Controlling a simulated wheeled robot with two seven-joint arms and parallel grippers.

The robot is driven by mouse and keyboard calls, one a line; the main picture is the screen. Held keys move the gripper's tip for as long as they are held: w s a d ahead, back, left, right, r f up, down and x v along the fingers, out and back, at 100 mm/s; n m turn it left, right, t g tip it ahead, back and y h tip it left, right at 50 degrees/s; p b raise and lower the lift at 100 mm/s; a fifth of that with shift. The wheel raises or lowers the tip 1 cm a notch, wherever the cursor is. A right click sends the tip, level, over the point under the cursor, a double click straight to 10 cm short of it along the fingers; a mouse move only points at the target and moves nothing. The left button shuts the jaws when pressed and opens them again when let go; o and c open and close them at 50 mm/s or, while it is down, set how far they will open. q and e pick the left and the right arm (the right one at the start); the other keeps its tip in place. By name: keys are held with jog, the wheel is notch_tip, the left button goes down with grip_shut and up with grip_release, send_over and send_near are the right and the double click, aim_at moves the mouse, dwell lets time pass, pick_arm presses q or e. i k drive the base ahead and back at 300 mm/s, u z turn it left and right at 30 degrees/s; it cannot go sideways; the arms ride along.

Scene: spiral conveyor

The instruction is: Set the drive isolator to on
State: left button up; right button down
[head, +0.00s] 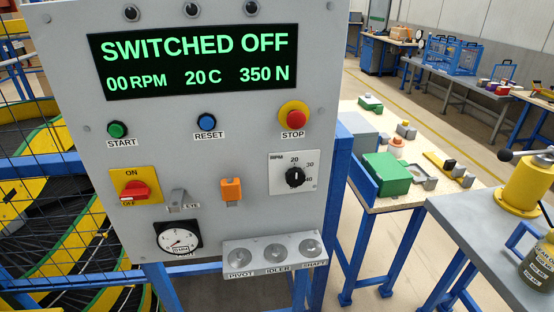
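The drive isolator (136,188) is a red rotary handle on a yellow plate at the lower left of the grey control panel (220,150). ON is printed above the handle and OFF below it. The handle lies roughly sideways, with its left end tilted down by the OFF label, partly covering that label. The display (195,60) at the top of the panel reads SWITCHED OFF, 00 RPM, 20 C and 350 N. Neither of my grippers shows in the head view.
The panel also carries a green start button (117,129), a blue reset button (207,121), a red stop button (294,115), an RPM knob (295,177), an orange block (231,189) and a gauge (178,240). A labelled shelf (275,253) juts out below. Benches stand at the right.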

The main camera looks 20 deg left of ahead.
aim_at(134, 189)
jog(key=u, duration=0.25)
jog(key=k, duration=1.15)
jog(key=u, duration=1.85)
jog(key=i, duration=0.5)
